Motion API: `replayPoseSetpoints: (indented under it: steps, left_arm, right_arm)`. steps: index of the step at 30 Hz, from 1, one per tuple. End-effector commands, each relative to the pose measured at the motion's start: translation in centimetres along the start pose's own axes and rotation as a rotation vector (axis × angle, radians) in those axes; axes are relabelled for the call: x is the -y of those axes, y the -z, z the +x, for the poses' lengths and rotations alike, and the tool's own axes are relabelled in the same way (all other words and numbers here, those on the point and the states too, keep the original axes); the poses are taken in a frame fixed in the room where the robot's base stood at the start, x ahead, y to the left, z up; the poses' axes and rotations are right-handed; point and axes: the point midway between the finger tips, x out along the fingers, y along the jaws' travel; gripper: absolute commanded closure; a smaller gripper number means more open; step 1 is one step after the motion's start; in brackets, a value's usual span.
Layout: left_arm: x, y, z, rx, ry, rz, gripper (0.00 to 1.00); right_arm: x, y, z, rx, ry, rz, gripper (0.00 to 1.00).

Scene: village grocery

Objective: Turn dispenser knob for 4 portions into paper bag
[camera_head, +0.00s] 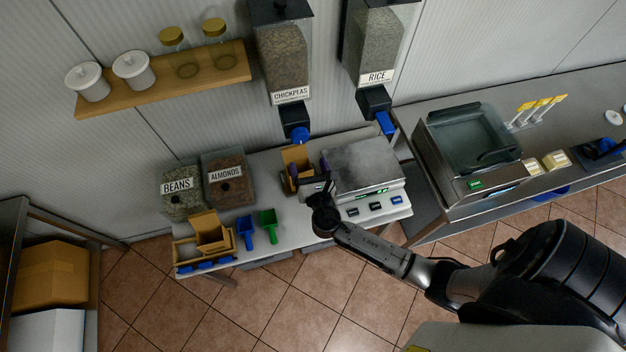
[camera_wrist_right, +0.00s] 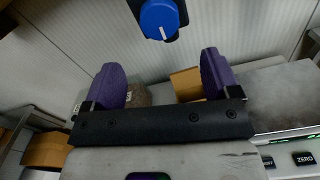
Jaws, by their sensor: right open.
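The chickpeas dispenser (camera_head: 284,62) hangs on the wall, with a blue knob (camera_head: 298,134) at its spout. In the right wrist view the round blue knob (camera_wrist_right: 159,18) shows a white mark near its lower edge. A brown open paper bag (camera_head: 296,155) stands on the counter below this spout; part of it also shows in the wrist view (camera_wrist_right: 187,84). My right gripper (camera_head: 312,184) is in front of the bag, apart from the knob. Its purple fingers (camera_wrist_right: 163,75) are spread wide with nothing held. My left gripper is not in view.
The rice dispenser (camera_head: 375,55) with its blue knob (camera_head: 385,123) is to the right. A scale (camera_head: 362,164) stands right of the bag. Bins of beans (camera_head: 183,200) and almonds (camera_head: 229,190), scoops (camera_head: 268,222) and another open brown bag (camera_head: 209,231) are at left.

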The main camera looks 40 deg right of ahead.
Motion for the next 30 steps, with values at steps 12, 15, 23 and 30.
replayPoseSetpoints:
  steps: [12,15,23,30]
  left_arm:
    - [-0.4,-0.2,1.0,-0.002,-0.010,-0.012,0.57]
    - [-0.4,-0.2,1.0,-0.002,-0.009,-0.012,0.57]
    - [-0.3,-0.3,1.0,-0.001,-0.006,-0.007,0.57]
    - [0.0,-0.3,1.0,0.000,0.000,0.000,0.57]
  right_arm:
    - [0.0,0.1,-4.2,-0.001,0.001,-0.001,0.18]
    - [0.0,0.0,-4.3,0.000,0.001,-0.001,0.18]
    - [0.0,0.0,-4.3,0.000,0.001,-0.001,0.18]
    - [0.0,0.0,-4.3,0.000,0.001,-0.001,0.18]
